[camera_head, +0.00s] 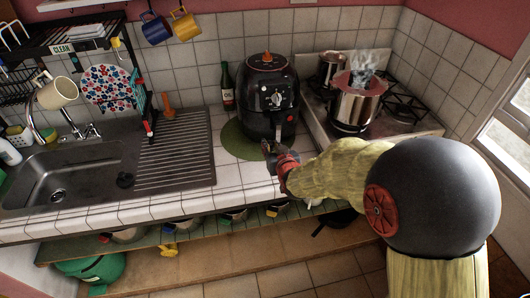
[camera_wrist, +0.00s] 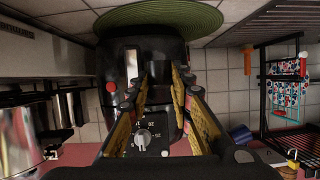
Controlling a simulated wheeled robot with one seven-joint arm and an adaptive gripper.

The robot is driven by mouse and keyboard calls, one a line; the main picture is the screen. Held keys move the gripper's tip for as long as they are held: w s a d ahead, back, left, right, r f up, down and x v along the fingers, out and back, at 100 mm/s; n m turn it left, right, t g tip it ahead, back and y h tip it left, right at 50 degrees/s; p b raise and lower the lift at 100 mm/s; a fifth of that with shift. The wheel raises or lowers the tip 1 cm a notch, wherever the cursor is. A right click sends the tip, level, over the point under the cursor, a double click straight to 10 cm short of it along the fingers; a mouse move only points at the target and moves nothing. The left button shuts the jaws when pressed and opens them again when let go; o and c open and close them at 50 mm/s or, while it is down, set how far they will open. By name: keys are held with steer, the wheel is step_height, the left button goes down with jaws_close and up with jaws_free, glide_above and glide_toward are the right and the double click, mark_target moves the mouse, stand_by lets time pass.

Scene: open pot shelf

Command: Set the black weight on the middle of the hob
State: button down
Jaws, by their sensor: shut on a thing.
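My gripper (camera_head: 272,150) is low in front of the black air fryer, above the counter's front part. In the wrist view its two yellow-padded fingers (camera_wrist: 160,85) are shut on a small dark thing, the black weight (camera_wrist: 161,70). The weight blends with the dark fryer behind it, so its outline is hard to see. The hob (camera_head: 399,116) is at the right back of the counter. A large steel pot (camera_head: 350,108) stands on its front left part, and a smaller pot (camera_head: 328,70) stands behind. My arm hides part of the hob's front.
The air fryer (camera_head: 268,98) stands on a green round mat (camera_head: 232,140), between my gripper and the wall. A dark bottle (camera_head: 227,85) is left of it. The sink (camera_head: 65,175) and ribbed drainer (camera_head: 175,150) are further left. An open shelf with pots runs below the counter.

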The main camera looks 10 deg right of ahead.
steer(key=w+f+b, duration=0.1)
steer(key=w+f, duration=0.2)
steer(key=w+f+b, duration=0.1)
steer(key=w+f, duration=0.2)
steer(key=shift+w+a+f, duration=0.2)
steer(key=shift+w+f, duration=0.1)
steer(key=shift+w, duration=0.1)
step_height(320, 180, down, 4)
steer(key=shift+w+r+b, duration=0.15)
steer(key=shift+r+b, duration=0.1)
steer(key=shift+b, duration=0.3)
steer(key=shift+r, duration=0.1)
